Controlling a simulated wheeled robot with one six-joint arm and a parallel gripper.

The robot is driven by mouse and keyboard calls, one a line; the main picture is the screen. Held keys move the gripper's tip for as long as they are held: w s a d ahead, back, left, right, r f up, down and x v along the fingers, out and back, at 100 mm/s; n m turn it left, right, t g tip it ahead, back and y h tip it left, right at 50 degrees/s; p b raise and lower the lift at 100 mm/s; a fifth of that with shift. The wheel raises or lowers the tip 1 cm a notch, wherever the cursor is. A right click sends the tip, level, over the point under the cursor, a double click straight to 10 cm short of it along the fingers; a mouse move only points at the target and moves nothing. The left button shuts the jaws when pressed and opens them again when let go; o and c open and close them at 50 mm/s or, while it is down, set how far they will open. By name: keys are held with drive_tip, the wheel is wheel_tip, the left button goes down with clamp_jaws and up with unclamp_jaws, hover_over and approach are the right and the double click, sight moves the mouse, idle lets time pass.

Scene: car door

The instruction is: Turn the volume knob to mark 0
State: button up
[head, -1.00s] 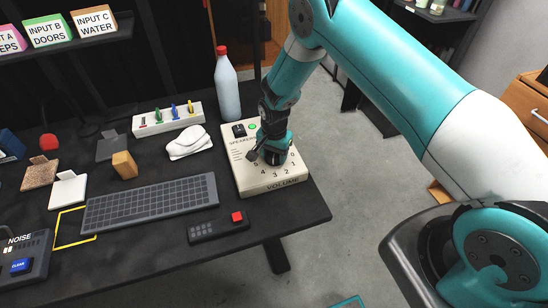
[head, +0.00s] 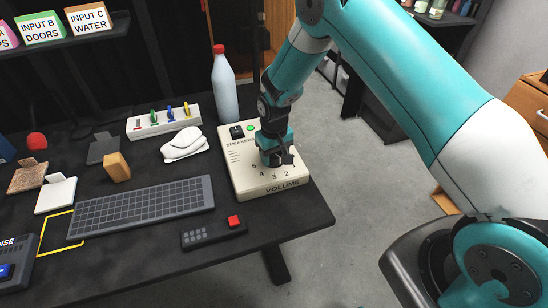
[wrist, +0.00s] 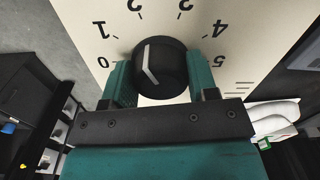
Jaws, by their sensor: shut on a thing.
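The volume knob (wrist: 170,68) is black and round with a white line on its left part in the wrist view. It stands on the cream speaker box (head: 240,183), labelled VOLUME, with marks 0 to 5 around it. In the wrist view mark 0 (wrist: 103,62) is left of the knob and mark 5 (wrist: 218,60) is right of it. The exact mark the line points to is hard to tell. My gripper (wrist: 162,78) is shut on the knob, one teal finger on each side. In the head view my gripper (head: 274,158) hides the knob.
A white bottle (head: 225,90) with a red cap stands behind the box. The desk's right edge is close to the box.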

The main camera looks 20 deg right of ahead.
drive_tip(key=n+b, duration=0.1)
drive_tip(key=n, duration=0.5)
drive_tip(key=shift+w+b, duration=0.1)
drive_tip(key=shift+b, duration=0.25)
drive_tip(key=n+b, duration=0.1)
drive_tip(key=n, duration=0.5)
drive_tip(key=shift+n, duration=0.4)
drive_tip(key=shift+w+r, duration=0.1)
drive_tip(key=o, duration=0.9)
wheel_tip(320, 180, up, 17)
drive_tip(key=shift+r+b, duration=0.15)
drive_tip(key=shift+b, duration=0.55)
